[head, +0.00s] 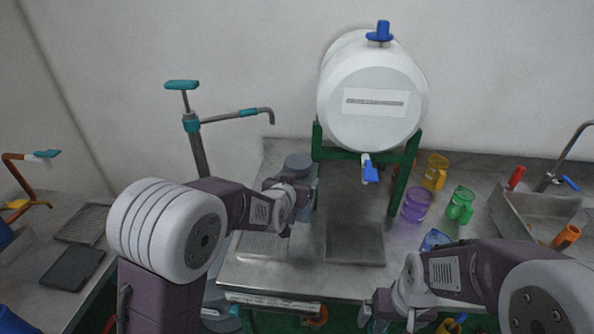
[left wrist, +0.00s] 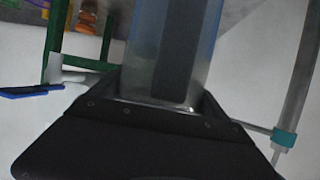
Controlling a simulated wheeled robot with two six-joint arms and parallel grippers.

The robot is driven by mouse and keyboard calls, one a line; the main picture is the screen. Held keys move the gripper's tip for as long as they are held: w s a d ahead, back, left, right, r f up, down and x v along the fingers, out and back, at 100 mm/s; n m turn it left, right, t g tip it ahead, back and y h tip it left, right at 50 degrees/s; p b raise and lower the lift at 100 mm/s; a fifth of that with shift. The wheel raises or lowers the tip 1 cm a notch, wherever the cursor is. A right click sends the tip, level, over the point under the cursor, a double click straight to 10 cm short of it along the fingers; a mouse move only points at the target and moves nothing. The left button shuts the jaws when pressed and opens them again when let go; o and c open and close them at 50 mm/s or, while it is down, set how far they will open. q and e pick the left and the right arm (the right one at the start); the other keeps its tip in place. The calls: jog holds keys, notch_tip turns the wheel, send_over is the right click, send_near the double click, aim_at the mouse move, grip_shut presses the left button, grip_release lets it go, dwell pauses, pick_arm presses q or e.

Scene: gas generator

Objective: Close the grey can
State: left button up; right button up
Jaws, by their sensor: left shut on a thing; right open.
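The grey can (head: 298,161) stands at the back of the steel counter, left of the green stand; its round grey top shows. My left gripper (head: 300,190) is at the can and hides much of its body. In the left wrist view, it is shut on a see-through grey-blue body (left wrist: 200,50) with a dark strip in front, which I take to be the can. I cannot tell whether the grey top is a separate lid. My right gripper (head: 370,308) is open, low at the counter's front edge and away from the can.
A white barrel (head: 372,90) with a blue tap lies on the green stand (head: 404,172). A teal-handled pipe (head: 195,135) rises left of the can.

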aim_at(294, 221)
pick_arm(q)
jog(key=shift+s+d+f+m+g+h, duration=0.25)
jog(key=shift+s+f+m+g+h, duration=0.3)
jog(key=shift+s+f+m+h, duration=0.75)
jog(key=shift+s+d+f+m+g+h, duration=0.3)
jog(key=shift+s+f+m+g+h, duration=0.45)
jog(key=shift+f, duration=1)
jog(key=shift+s+d+f+m+g+h, duration=0.3)
jog(key=shift+s+f+m+h, duration=0.55)
jog(key=shift+f+m+h, duration=0.45)
jog(key=shift+f, duration=0.2)
jog(key=shift+a+f, duration=0.1)
jog(key=shift+f, duration=0.05)
grip_shut()
pick_arm(e)
notch_tip(294, 221, up, 12)
jog(key=s, duration=0.1)
jog(key=shift+d, duration=0.1)
